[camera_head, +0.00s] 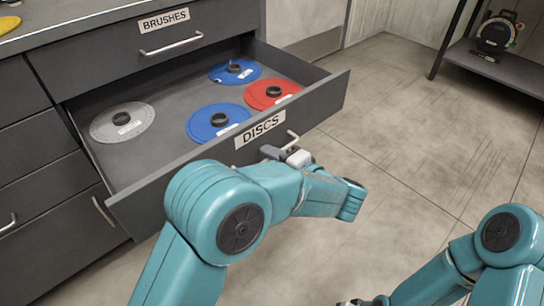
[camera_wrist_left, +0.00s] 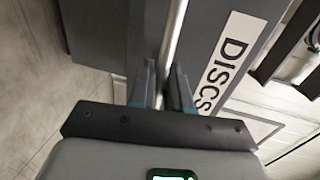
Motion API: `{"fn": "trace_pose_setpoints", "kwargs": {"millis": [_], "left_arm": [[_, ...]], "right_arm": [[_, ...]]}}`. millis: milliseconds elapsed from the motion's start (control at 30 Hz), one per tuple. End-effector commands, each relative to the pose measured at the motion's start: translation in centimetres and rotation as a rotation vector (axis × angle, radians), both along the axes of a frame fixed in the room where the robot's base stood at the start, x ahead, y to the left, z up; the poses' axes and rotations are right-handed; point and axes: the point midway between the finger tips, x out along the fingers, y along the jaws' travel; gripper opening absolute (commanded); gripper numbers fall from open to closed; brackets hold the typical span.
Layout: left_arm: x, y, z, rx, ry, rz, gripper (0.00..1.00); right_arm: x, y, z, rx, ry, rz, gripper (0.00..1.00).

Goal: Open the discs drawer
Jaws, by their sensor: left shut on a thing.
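The discs drawer (camera_head: 328,98) is pulled out from the grey cabinet, and its inside shows. Its front carries a white DISCS label (camera_head: 260,130), which also shows in the left wrist view (camera_wrist_left: 222,70). My left gripper (camera_wrist_left: 162,80) is shut on the drawer's metal handle (camera_wrist_left: 173,35), with a finger on each side of the bar. In the head view the handle (camera_head: 291,138) shows just beyond the left gripper (camera_head: 284,153). Inside the drawer lie a grey disc (camera_head: 100,127), two blue discs (camera_head: 202,126) (camera_head: 245,71) and a red disc (camera_head: 258,96). My right gripper (camera_head: 362,302) is only partly visible at the bottom edge.
The closed BRUSHES drawer (camera_head: 110,60) is above the open one. More closed drawers (camera_head: 35,145) are at the left. A dark shelf (camera_head: 505,70) with a black device (camera_head: 494,35) stands at the back right. The tiled floor between is clear.

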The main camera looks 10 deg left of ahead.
Motion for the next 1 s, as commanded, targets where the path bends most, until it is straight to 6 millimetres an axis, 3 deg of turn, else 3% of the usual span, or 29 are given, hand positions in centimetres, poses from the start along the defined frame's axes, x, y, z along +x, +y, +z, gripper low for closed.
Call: {"fn": "trace_pose_setpoints", "kwargs": {"millis": [267, 300, 333, 1000], "left_arm": [[0.12, -0.04, 0.15, -0.001, -0.004, -0.004, 0.0], [0.12, -0.05, 0.16, -0.001, -0.005, -0.004, 0.21], [0.12, -0.06, 0.16, -0.001, -0.005, -0.004, 0.3], [-0.37, -0.5, 0.34, 0.0, -0.002, 0.0, 0.31]], "right_arm": [[0.0, 0.01, 0.01, 0.0, 0.0, 0.0, 0.43], [0.0, 0.01, 0.01, 0.0, 0.0, 0.0, 0.43], [0.0, 0.01, 0.01, 0.0, 0.0, 0.0, 0.43], [0.01, -0.01, -0.04, 0.0, -0.001, 0.0, 0.43]]}}
